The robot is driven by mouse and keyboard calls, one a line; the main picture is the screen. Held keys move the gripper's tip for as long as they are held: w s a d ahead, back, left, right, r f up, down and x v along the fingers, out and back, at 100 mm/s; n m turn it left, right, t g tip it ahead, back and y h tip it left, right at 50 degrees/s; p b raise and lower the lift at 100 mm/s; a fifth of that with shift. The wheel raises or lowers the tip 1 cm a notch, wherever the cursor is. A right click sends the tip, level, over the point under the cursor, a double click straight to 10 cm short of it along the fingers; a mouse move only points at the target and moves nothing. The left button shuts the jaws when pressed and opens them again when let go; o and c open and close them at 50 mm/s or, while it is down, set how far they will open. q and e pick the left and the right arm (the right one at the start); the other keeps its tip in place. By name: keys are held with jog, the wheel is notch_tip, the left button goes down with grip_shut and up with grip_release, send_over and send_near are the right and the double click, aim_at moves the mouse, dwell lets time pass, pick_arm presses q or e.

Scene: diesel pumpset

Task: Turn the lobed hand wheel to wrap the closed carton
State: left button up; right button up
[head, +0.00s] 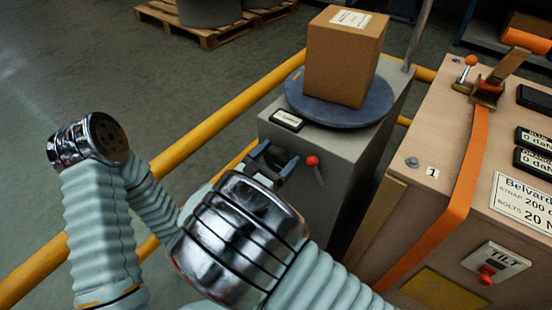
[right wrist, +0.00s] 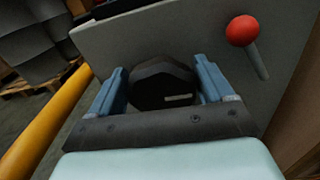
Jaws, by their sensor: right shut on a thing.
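The closed brown carton (head: 343,62) stands upright on a round blue-grey turntable (head: 310,112), on top of a grey machine cabinet (head: 352,140). In the right wrist view, the black lobed hand wheel (right wrist: 162,84) sits on the grey cabinet face between the two blue fingers of my right gripper (right wrist: 163,88). My right gripper is shut on the wheel. In the head view, my right gripper (head: 272,164) is at the cabinet's front face, and the wheel is hidden there by the gripper and arm. My left gripper is not in view.
A red-knobbed lever (head: 313,162) stands close right of my right gripper; it also shows in the right wrist view (right wrist: 242,30). Yellow rails (head: 215,125) run beside the cabinet. A brown strapped box (head: 440,150) stands at right. A wooden pallet (head: 215,38) lies behind.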

jog(key=m+b, duration=0.1)
jog(key=m, duration=0.2)
jog(key=m+b, duration=0.1)
jog(key=shift+s+d+f+b, duration=0.1)
jog(key=shift+d+f+b, duration=0.05)
jog(key=shift+f+b, duration=0.15)
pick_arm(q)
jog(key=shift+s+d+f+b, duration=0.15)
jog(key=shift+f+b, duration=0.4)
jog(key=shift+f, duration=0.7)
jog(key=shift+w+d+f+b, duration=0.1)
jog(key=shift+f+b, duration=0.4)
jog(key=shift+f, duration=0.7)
pick_arm(e)
jog(key=shift+s+d+r+m, duration=0.1)
jog(key=shift+m, duration=1.5)
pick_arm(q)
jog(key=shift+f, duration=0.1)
pick_arm(e)
jog(key=o, duration=0.9)
jog(key=shift+r, duration=0.1)
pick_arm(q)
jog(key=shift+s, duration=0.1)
pick_arm(e)
jog(key=shift+o, duration=0.2)
